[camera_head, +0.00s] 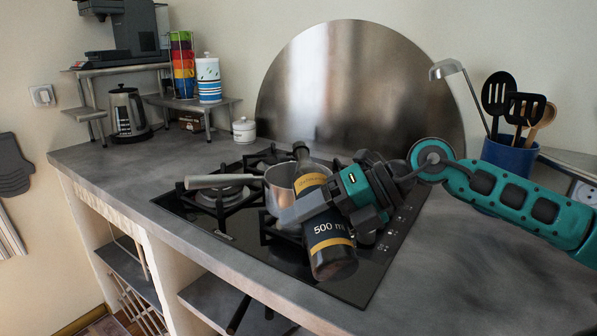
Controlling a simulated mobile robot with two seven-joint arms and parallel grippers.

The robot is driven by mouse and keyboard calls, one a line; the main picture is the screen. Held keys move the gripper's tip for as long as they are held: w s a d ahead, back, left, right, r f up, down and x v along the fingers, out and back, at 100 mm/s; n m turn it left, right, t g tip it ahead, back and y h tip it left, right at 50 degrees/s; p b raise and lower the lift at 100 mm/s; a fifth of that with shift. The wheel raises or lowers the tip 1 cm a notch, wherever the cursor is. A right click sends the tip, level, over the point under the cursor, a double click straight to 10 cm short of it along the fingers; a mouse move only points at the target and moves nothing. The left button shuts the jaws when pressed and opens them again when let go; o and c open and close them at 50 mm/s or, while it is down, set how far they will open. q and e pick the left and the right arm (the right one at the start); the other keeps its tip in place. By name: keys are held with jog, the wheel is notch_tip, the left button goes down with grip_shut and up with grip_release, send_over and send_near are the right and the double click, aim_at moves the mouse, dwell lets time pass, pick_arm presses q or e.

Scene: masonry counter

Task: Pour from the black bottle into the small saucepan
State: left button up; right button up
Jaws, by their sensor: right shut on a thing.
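The black bottle (327,242), with yellow bands and a "500 ml" label, is held tilted above the hob. Its neck points up and away, its base towards me. My right gripper (302,208) is shut around the bottle's middle and hides part of it. The small saucepan (279,196) sits on the hob behind the bottle, its long handle (222,181) pointing left. The bottle and gripper cover the pan's right side. The bottle neck shows over the pan's far rim; I cannot tell its height above it. My left gripper is not in view.
The black gas hob (190,217) has raised grates. A round metal splash plate (350,85) stands behind it. A blue utensil pot (510,155) is at the right, near my arm. A kettle (126,112) and canisters stand back left. The counter's left part is clear.

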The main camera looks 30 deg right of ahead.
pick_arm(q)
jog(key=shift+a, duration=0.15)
pick_arm(e)
jog(key=shift+r, duration=0.25)
pick_arm(q)
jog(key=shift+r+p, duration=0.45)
jog(key=shift+p, duration=0.2)
pick_arm(e)
jog(key=shift+r, duration=0.2)
pick_arm(q)
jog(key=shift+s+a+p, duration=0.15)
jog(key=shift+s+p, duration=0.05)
jog(key=shift+p, duration=0.2)
pick_arm(e)
jog(key=shift+s+r+m+g, duration=0.1)
jog(key=shift+m+g, duration=0.2)
pick_arm(q)
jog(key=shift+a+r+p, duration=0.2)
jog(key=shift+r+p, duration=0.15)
jog(key=shift+p, duration=0.1)
pick_arm(e)
jog(key=shift+a+r, duration=0.1)
jog(key=shift+r, duration=0.05)
